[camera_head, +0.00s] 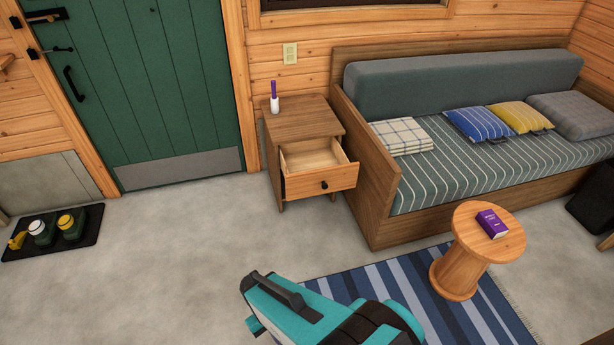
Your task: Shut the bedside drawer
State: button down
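The bedside drawer (335,176) is pulled out of the small wooden nightstand (300,122) near the middle of the view. Its front has a dark round knob (323,185), and it faces the open floor. The pale inside of the drawer looks empty from here. The lower part of the nightstand stands behind and below the drawer. Part of my teal and dark grey arm shows at the bottom centre, well apart from the drawer. My gripper's fingers cannot be made out in this view.
A daybed (362,190) stands close at the nightstand's right. A round side table (470,228) with a purple book (492,223) stands on a striped rug (405,275). A boot tray (90,228) lies at left. Grey floor before the drawer is clear.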

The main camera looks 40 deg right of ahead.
aim_at(313, 168)
jog(key=z, duration=0.1)
jog(key=i, duration=0.9)
jog(key=u, duration=0.05)
